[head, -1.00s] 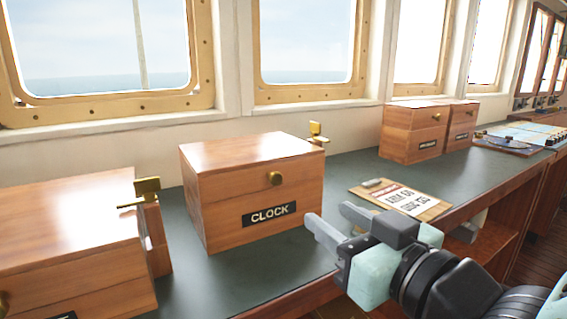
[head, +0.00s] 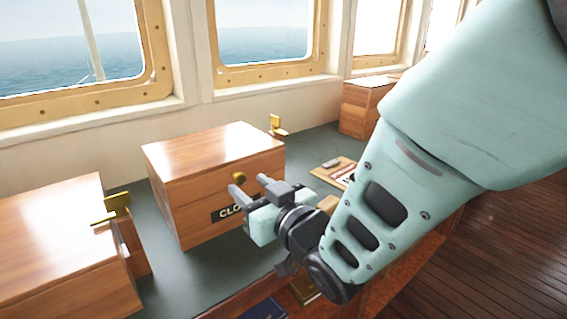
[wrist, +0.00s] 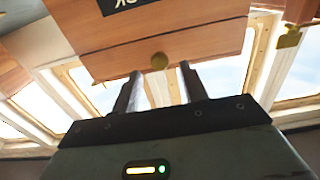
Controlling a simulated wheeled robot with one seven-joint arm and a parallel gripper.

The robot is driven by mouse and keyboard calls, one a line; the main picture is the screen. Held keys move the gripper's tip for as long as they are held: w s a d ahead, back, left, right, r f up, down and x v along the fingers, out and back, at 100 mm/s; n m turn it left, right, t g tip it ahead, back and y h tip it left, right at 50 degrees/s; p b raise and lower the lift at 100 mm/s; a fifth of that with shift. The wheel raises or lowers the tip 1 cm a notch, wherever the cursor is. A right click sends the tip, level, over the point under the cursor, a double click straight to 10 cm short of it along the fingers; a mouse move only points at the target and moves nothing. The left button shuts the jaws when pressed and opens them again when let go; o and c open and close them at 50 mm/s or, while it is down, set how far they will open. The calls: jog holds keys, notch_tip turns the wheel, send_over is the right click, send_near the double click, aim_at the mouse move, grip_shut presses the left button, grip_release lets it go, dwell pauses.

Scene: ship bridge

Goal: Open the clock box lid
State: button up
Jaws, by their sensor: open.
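The clock box (head: 214,185) is a wooden box with a closed lid, standing on the dark green counter. A round brass knob (head: 239,178) is on its front, and a black label partly reading CLOCK (head: 228,212) sits below it. My gripper (head: 250,185) is open in front of the box, with its fingers pointing at the knob. In the wrist view the knob (wrist: 159,61) lies just beyond and between the two fingertips of my gripper (wrist: 158,72). I cannot tell whether a finger touches the box. My gripper hides part of the label.
Another wooden box (head: 60,245) with a brass fitting (head: 112,207) stands at the left. A brass fitting (head: 276,124) rises behind the clock box. A clipboard (head: 338,172) lies right of it, and more boxes (head: 362,105) stand farther back. Windows line the wall behind.

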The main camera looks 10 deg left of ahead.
jog(key=shift+x, duration=1.3)
